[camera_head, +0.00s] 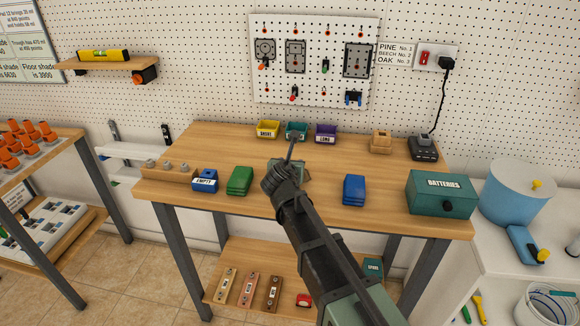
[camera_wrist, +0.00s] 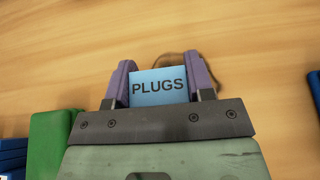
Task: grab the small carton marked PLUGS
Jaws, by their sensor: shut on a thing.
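The small light-blue carton marked PLUGS (camera_wrist: 158,88) shows in the wrist view, its label upright and facing the camera. My gripper (camera_wrist: 161,66) is shut on it, with one purple finger on each side. In the head view my arm reaches over the middle of the wooden bench (camera_head: 318,204), and the carton cannot be made out there behind my wrist. I cannot tell whether the carton touches the bench top.
A green block (camera_head: 240,181) and a blue EMPTY box (camera_head: 205,181) stand left of my arm. A blue block (camera_head: 354,189) and a green BATTERIES box (camera_head: 440,194) stand right. Labelled bins, including a yellow one (camera_head: 267,129), line the back.

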